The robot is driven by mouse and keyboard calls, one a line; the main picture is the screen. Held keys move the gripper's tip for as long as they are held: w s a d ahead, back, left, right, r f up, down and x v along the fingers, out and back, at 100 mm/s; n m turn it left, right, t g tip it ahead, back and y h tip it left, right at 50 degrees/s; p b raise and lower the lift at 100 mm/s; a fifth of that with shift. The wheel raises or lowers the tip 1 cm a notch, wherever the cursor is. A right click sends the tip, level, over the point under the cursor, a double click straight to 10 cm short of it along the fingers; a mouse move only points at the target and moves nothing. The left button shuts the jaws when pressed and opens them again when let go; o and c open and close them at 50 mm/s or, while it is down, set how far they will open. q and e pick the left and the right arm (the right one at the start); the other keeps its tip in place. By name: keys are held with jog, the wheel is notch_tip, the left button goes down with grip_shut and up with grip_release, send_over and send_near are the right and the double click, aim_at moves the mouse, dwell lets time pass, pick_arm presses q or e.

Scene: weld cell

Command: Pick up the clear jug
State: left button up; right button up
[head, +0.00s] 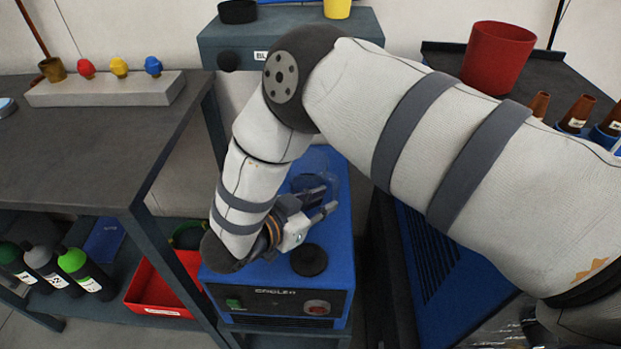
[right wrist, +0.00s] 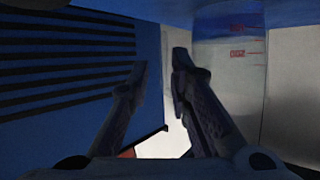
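The clear jug (head: 316,170) is see-through and stands on the blue machine top (head: 338,235), beyond my right gripper. It also shows in the right wrist view, with red markings and in an upside-down picture (right wrist: 230,75). My right gripper (head: 328,199) is low over the machine top, close to the jug. In the right wrist view its fingertips (right wrist: 160,64) are apart with nothing seen held between them. The jug lies mostly to the right of the fingers there, partly behind the right finger. I cannot tell whether they touch. My left gripper is not in view.
A black round cap (head: 309,260) is on the machine top near the gripper. A dark table (head: 70,150) is at left, with a red bin (head: 155,290) below. A slatted blue unit (head: 440,250) is at right. A grey-blue cabinet (head: 230,40) stands behind.

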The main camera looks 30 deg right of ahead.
aim_at(336, 192)
jog(key=x, duration=0.5)
jog(key=shift+w+d+r, duration=0.2)
jog(key=shift+w+d, duration=0.1)
jog(key=shift+d, duration=0.05)
jog(key=shift+a, duration=0.1)
grip_shut()
jog(key=shift+r, duration=0.1)
